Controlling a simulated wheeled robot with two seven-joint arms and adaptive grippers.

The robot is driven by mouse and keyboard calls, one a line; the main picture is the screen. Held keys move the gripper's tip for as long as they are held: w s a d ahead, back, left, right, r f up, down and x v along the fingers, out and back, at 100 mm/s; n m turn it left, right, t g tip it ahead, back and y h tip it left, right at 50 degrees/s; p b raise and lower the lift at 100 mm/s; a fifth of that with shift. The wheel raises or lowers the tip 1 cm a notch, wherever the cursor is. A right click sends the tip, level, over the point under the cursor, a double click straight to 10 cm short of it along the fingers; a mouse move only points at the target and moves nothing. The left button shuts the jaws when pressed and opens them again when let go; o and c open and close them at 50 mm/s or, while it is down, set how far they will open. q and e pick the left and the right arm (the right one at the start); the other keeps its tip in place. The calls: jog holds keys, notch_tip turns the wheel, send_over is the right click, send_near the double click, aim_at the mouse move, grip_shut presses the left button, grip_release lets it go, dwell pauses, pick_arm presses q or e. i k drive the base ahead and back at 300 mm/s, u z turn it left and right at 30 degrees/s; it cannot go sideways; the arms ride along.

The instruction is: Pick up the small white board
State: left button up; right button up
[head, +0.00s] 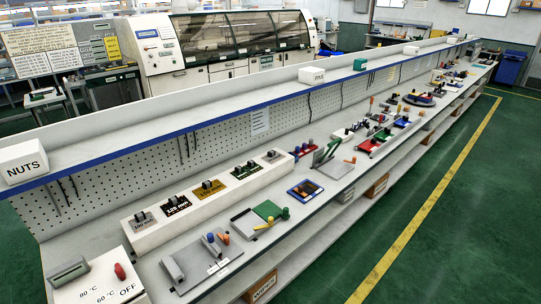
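Neither of my grippers shows in the head view. A long white workbench (150,268) runs from the near left to the far right. A small white flat piece (218,267) lies on a grey fixture (190,272) at the near end; it is too small to tell for sure whether it is the white board. A white sheet (260,121) is also on the pegboard behind the bench. Nothing is seen touching either.
A green board (267,210) and a blue-edged tray (305,189) lie farther along. A control box (98,283) with a red knob stands nearest. A NUTS box (23,163) sits on the upper shelf. The green floor (470,210) at right is clear.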

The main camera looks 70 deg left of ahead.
aim_at(272, 157)
jog(key=u, duration=0.65)
jog(key=i, duration=0.8)
jog(key=u, duration=0.95)
